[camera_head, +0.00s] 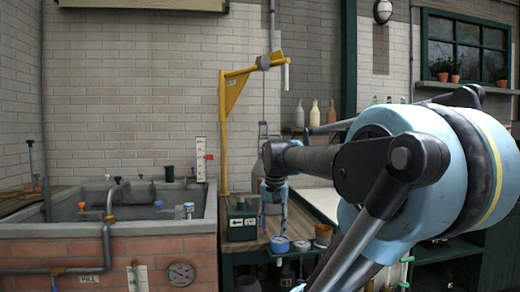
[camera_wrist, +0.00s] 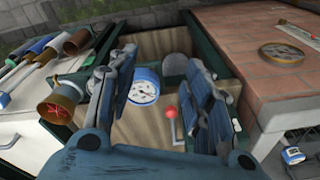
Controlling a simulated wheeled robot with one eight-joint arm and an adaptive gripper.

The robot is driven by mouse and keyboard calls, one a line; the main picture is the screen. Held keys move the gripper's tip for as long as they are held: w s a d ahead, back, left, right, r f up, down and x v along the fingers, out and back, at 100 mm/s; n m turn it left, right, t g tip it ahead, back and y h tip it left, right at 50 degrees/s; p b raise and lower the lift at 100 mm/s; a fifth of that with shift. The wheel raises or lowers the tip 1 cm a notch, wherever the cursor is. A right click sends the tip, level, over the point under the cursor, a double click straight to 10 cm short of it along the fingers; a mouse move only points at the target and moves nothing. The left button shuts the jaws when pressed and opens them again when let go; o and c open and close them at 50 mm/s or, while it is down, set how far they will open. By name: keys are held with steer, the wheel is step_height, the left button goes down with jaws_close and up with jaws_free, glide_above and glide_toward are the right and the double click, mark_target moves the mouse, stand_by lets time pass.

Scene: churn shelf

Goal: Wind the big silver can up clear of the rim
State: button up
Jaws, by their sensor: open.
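My gripper (camera_head: 274,208) points down over the wooden bench, right of the brick tank (camera_head: 110,230). In the wrist view its fingers are spread (camera_wrist: 158,68), with nothing between them touching either one. A red-knobbed lever (camera_wrist: 171,112) and a blue-rimmed dial (camera_wrist: 143,87) show below and between the fingers. A yellow hoist post (camera_head: 224,130) with a hanging rod and hook (camera_head: 263,127) stands behind the gripper.
A dark green box (camera_head: 242,222) sits on the bench beside the tank. A blue-topped pot (camera_head: 279,244) and a brown pot (camera_head: 323,234) stand close to the gripper. Pipes and valve knobs line the tank rim. Bottles (camera_head: 315,113) stand on a shelf behind.

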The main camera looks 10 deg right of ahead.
steer(key=w+r+m+g, duration=0.1)
steer(key=w+r+m, duration=0.8)
steer(key=w+r, duration=1.5)
step_height(320, 180, down, 17)
steer(key=shift+s+r, duration=0.1)
steer(key=shift+r, duration=0.1)
